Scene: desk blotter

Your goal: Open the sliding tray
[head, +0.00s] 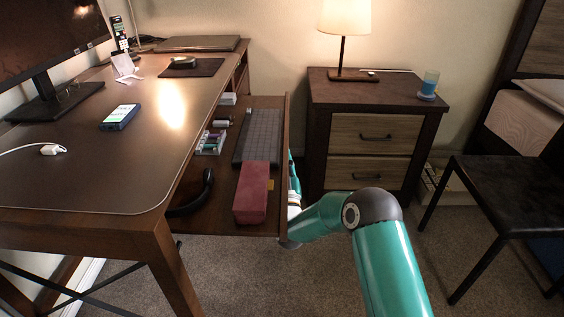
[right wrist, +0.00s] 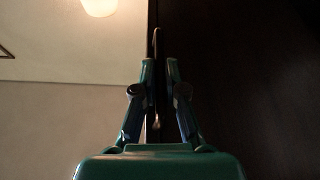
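The sliding tray (head: 221,217) is pulled out from under the desk top in the head view. It carries a dark keyboard (head: 262,135), a red case (head: 252,190) and smaller items. My right arm comes in from the lower right to the tray's outer side. My right gripper is hidden there behind the tray's front edge. In the right wrist view, the two fingers of my right gripper (right wrist: 159,72) stand on either side of a thin handle bar (right wrist: 156,40). Whether both fingers press on it is too dark to tell. My left gripper is not in view.
A nightstand (head: 365,110) with a lit lamp and a cup stands beyond the tray. A black chair (head: 515,190) is at the right. Bare carpet (head: 290,285) lies in front of the desk. A phone (head: 120,117) lies on the desk top.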

